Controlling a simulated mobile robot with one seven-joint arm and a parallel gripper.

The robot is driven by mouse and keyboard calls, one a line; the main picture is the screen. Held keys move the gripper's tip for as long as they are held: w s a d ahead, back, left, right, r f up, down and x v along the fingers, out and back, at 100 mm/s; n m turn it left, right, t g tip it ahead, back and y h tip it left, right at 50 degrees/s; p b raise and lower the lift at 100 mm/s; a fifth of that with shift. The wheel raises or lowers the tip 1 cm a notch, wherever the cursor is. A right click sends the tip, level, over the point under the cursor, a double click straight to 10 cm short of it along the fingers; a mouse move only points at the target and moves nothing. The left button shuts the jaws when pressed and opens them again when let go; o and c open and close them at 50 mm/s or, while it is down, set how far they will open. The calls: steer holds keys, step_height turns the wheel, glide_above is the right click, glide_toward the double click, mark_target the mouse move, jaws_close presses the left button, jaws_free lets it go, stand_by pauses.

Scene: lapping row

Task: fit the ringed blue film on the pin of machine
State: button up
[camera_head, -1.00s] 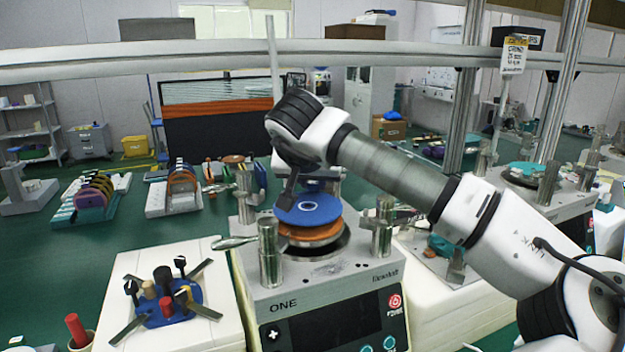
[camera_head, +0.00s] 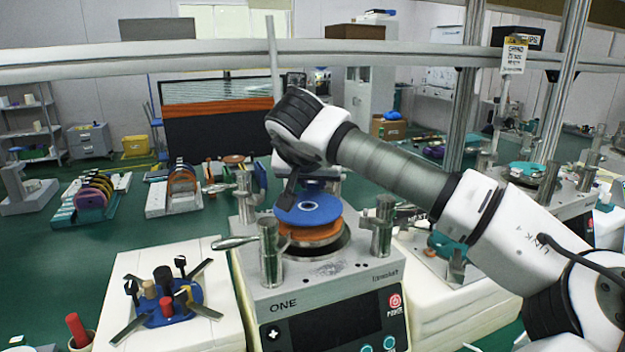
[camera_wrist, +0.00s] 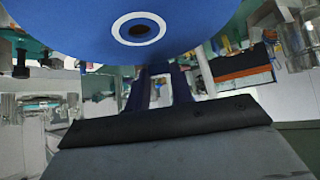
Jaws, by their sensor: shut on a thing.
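The ringed blue film (camera_head: 308,208) is a round blue disc with a white ring around a dark centre hole. My gripper (camera_head: 292,192) is shut on its edge from the back left and holds it roughly level. In the wrist view the blue film (camera_wrist: 150,28) fills the top, its ring and hole showing. The machine (camera_head: 300,284), marked ONE, stands below. An orange disc (camera_head: 312,234) lies on its round plate, beneath the blue film. The two discs look close; I cannot tell whether they touch. The pin is hidden by the film.
A white stand (camera_head: 215,328) with a blue tool holder (camera_head: 172,304) is at left. Racks of coloured discs (camera_head: 92,198) stand behind. A horizontal rail crosses above.

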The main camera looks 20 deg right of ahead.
steer(key=shift+f+b, duration=0.9)
steer(key=shift+f, duration=0.25)
steer(key=o, duration=1)
steer(key=shift+o, duration=0.2)
steer(key=shift+r, duration=0.1)
